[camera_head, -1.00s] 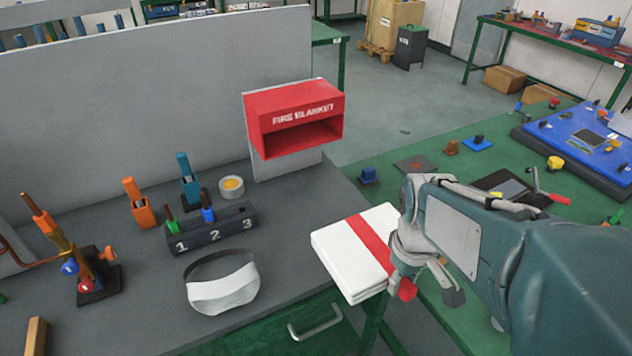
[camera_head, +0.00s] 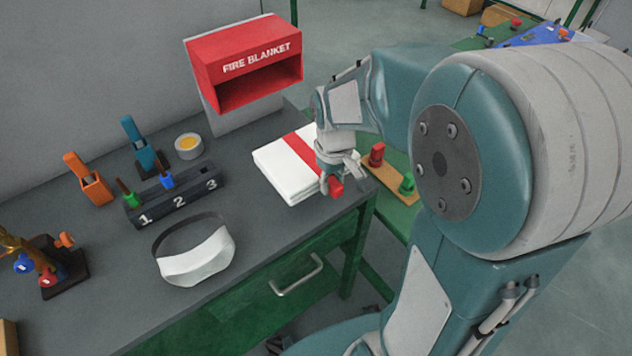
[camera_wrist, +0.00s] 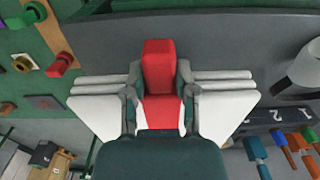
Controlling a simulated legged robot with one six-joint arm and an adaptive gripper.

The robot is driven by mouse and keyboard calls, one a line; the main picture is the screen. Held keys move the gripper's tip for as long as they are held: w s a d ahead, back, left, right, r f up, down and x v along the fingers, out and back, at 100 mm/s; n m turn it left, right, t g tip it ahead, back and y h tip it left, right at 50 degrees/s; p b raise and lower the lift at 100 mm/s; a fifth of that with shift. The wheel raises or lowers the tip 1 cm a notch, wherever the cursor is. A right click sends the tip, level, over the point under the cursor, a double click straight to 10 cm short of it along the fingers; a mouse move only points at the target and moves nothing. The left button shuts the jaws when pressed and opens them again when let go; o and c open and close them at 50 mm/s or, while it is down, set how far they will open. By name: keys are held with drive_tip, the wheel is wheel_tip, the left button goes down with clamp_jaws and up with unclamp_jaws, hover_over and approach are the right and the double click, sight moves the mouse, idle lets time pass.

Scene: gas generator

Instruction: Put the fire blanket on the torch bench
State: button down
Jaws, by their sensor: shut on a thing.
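The fire blanket (camera_head: 285,170) is a folded white pad with a red strap across it. It is over the right end of the grey torch bench (camera_head: 255,225), below the red fire blanket box (camera_head: 243,62); I cannot tell if it touches the top. My gripper (camera_head: 333,187) is shut on the red strap end at its right edge. In the wrist view, the fingers of my gripper (camera_wrist: 158,95) close on either side of the red strap tab, with the white folds (camera_wrist: 95,105) spreading out on both sides. The box's opening is empty.
A numbered black rack (camera_head: 175,197) with small torches, a white visor (camera_head: 197,258), a tape roll (camera_head: 188,146) and an orange torch (camera_head: 90,180) stand left of the blanket. The bench's right edge is close to my gripper. Bare bench lies between visor and blanket.

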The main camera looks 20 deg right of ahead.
hover_over(319, 200)
wheel_tip(319, 200, down, 5)
drive_tip(key=shift+f, duration=0.15)
wheel_tip(319, 200, down, 3)
drive_tip(key=shift+c, duration=2)
unclamp_jaws()
wheel_tip(319, 200, up, 12)
drive_tip(key=shift+r, duration=0.1)
drive_tip(key=s+r+m+t, duration=0.1)
drive_tip(key=s+r+t, duration=0.2)
drive_tip(key=s, duration=0.5)
drive_tip(key=s+a+r+m+t, duration=0.1)
drive_tip(key=s+r+m+t, duration=0.1)
drive_tip(key=s+r, duration=0.4)
drive_tip(key=shift+s+r+m+t, duration=0.15)
drive_tip(key=shift+s+m+t, duration=0.2)
drive_tip(key=shift+s, duration=1)
